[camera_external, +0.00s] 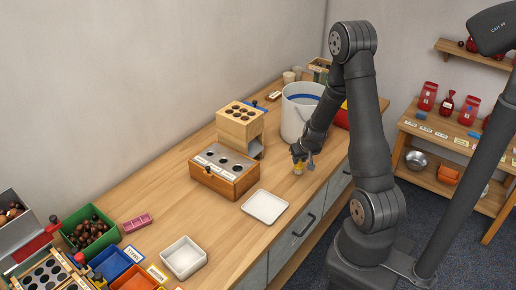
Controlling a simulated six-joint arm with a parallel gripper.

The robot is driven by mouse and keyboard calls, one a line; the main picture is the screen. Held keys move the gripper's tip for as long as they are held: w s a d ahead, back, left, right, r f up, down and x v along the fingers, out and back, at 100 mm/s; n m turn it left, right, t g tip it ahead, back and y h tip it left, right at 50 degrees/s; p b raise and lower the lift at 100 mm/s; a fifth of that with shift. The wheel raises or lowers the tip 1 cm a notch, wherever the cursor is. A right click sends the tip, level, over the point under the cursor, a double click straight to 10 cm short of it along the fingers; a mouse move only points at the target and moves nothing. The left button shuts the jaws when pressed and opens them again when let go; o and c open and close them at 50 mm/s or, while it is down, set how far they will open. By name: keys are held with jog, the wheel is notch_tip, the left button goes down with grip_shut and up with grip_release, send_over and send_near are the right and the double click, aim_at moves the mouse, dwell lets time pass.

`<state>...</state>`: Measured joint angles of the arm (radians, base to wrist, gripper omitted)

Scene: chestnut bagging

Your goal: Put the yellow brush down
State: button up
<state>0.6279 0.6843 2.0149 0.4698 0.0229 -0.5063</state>
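A white square tray (265,206) lies in front, left of the brush. A wooden box with holes (225,171) and a large white bucket (293,117) stand behind. Coloured bins, including a green one of chestnuts (76,242), fill the left end. Bare bench lies around the brush.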

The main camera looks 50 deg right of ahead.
jog(key=o, duration=0.4)
jog(key=shift+c, duration=0.2)
jog(key=v, duration=1.2)
jog(key=shift+f, duration=0.1)
dwell(0.4)
jog(key=shift+x, duration=5.85)
